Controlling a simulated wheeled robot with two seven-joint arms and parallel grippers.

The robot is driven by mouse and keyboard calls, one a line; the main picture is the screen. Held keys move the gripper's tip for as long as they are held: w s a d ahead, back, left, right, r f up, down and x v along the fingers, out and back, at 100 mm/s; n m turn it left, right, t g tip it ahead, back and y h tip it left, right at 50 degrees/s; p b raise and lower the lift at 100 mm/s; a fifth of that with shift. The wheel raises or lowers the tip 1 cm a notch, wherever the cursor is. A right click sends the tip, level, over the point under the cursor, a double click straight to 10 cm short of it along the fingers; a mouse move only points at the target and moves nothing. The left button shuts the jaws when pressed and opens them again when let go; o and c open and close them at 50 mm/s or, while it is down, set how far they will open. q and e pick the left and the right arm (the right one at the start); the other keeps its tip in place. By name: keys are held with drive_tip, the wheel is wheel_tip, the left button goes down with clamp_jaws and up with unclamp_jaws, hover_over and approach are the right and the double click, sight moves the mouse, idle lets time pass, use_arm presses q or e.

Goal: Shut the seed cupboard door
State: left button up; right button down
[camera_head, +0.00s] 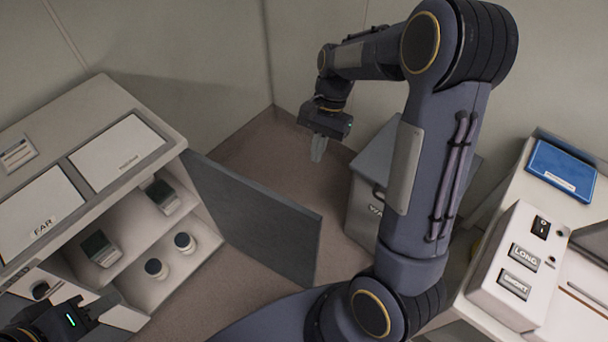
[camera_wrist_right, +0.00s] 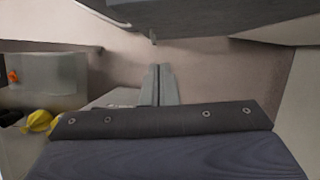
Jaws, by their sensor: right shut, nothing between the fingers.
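The seed cupboard (camera_head: 190,240) is at the left, with its shelves showing. Its grey door (camera_head: 255,215) stands wide open, jutting out to the right from the cupboard's far side. My right gripper (camera_head: 318,148) hangs beyond the door's free edge, pointing down, apart from the door. Its fingers are shut and empty, and they also show in the right wrist view (camera_wrist_right: 159,85). A dark panel, probably the door (camera_wrist_right: 200,14), crosses the top of that view. My left gripper (camera_head: 85,312) is partly in view at the lower left, by the cupboard front; its fingertips are unclear.
Jars (camera_head: 156,268) and dark-topped boxes (camera_head: 100,249) stand on the shelves. A grey bin (camera_head: 362,200) stands right of the door, partly behind my right arm. A bench with a blue case (camera_head: 561,170) and a switch box (camera_head: 510,265) is at the right. Bare floor surrounds the door.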

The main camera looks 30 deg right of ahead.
drive_tip(key=s+a+f, duration=0.4)
drive_tip(key=a+f, duration=0.2)
drive_tip(key=f, duration=0.3)
drive_tip(key=shift+s+a, duration=0.15)
drive_tip(key=shift+a, duration=0.15)
drive_tip(key=shift+a, duration=0.1)
